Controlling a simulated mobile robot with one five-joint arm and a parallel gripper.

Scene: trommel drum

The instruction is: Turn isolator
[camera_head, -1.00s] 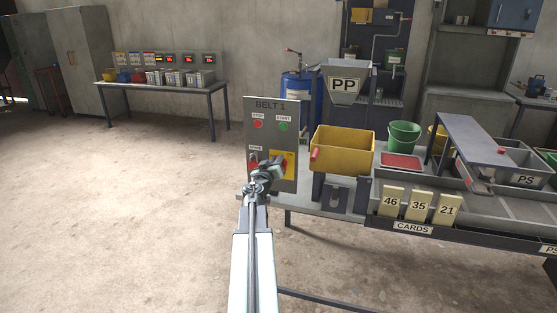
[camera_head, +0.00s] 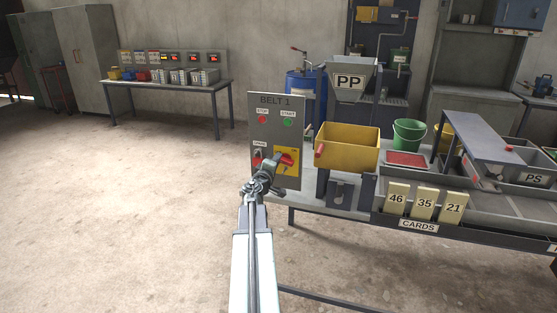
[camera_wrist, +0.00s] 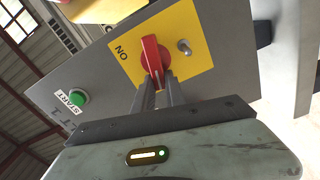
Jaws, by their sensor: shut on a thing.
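The isolator is a red handle (camera_head: 285,159) on a yellow plate (camera_head: 292,170) at the lower right of the grey BELT 1 panel. In the wrist view the red handle (camera_wrist: 153,56) stands out from the yellow plate (camera_wrist: 196,18), beside the word ON and a small metal pin (camera_wrist: 184,46). My gripper (camera_head: 277,170) is at the panel's front, its fingers reaching to the handle's near end. In the wrist view my gripper (camera_wrist: 157,84) is shut on the red handle. The fingertips hide part of its lower end.
The panel (camera_head: 275,105) also carries a red stop button (camera_head: 262,120) and a green start button (camera_head: 288,122). A yellow bin (camera_head: 348,152) stands just right of it. Number cards (camera_head: 425,203) line the bench front. Open floor lies to the left.

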